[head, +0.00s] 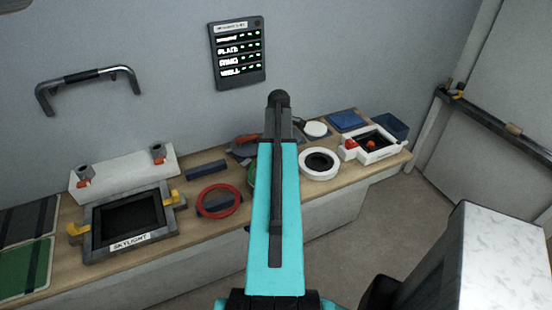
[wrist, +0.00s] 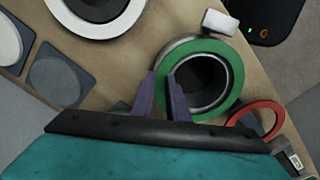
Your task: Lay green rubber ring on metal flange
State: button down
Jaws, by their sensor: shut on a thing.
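The green rubber ring (wrist: 232,72) is between the two purple fingers of my gripper (wrist: 165,97) in the wrist view, which grip its left side. The grey metal flange (wrist: 172,50) is directly beneath the ring. Its rim shows beyond the ring at the upper left, and its dark bore shows through the ring. The ring looks shifted slightly to the lower right of the flange; I cannot tell whether they touch. In the head view only a sliver of the green ring (head: 251,176) shows left of my turquoise arm, which hides the flange and fingertips.
A red ring (head: 219,200) lies on the wooden bench to the left, with a skylight frame (head: 88,228) beyond it. A white round flange (head: 334,172) is to the right, near a white box (head: 352,153). A small white block (wrist: 220,22) is close to the metal flange.

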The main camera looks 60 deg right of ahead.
jog(key=shift+f, duration=0.1)
dwell(0.3)
jog(key=c, duration=1.6)
grip_release()
jog(key=shift+c, duration=0.2)
jog(key=shift+a, duration=0.15)
jog(key=shift+f, duration=0.1)
notch_tip(320, 180, up, 14)
jog(key=b, duration=0.3)
jog(key=shift+d, duration=0.3)
jog(key=shift+s+r, duration=0.1)
jog(key=shift+r, duration=0.15)
